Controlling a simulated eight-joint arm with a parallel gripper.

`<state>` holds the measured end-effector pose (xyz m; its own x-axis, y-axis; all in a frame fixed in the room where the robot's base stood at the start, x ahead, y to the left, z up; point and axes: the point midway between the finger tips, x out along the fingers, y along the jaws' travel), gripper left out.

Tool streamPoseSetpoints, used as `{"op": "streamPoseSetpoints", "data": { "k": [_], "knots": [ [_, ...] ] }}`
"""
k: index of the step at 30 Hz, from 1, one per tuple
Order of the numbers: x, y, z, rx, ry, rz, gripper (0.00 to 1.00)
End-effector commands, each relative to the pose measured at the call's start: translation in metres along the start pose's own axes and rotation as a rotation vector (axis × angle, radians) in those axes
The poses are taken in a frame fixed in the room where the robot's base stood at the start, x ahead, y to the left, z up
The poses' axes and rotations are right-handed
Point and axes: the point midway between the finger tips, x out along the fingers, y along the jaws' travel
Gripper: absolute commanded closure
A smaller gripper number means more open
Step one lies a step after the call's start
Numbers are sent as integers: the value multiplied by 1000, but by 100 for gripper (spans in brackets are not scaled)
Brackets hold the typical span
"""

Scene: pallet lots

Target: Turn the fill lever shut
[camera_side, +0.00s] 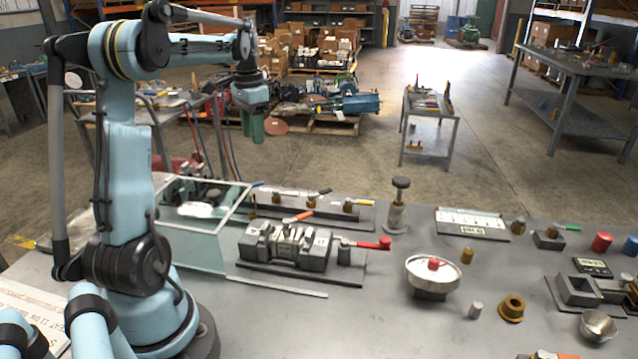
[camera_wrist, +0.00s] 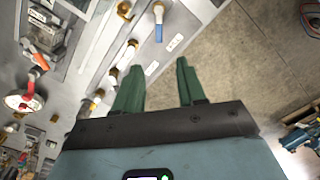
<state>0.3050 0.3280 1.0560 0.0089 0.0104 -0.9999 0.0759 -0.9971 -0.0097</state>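Several hand levers show in the side view, and no readable label tells me which is the fill lever. A grey valve block (camera_side: 288,245) carries an orange-handled lever (camera_side: 298,217) on top. A red-ended lever (camera_side: 368,243) points right from a post beside it. In the wrist view a blue-handled lever (camera_wrist: 159,32) and an orange one (camera_wrist: 38,59) show. My gripper (camera_side: 251,138) hangs above and behind the bench, apart from all levers. Its green fingers (camera_wrist: 158,75) are open and empty.
A glass-sided case (camera_side: 200,225) stands left of the valve block. A black-knobbed post (camera_side: 398,205) and a round white-topped device (camera_side: 432,272) stand to the right. Farther right are a green-handled valve (camera_side: 565,227) and a metal funnel (camera_side: 598,325).

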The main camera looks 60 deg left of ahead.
Motion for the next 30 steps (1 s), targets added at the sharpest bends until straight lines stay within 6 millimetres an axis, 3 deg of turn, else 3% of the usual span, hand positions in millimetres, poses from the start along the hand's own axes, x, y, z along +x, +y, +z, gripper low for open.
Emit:
{"op": "streamPoseSetpoints", "data": {
  "k": [1, 15, 30],
  "knots": [
    [-2, 12, -4, 9, 11, -8, 60],
    [-13, 94, -22, 15, 129, -75, 60],
    [-12, 184, -17, 21, 285, -97, 60]
  ]
}}
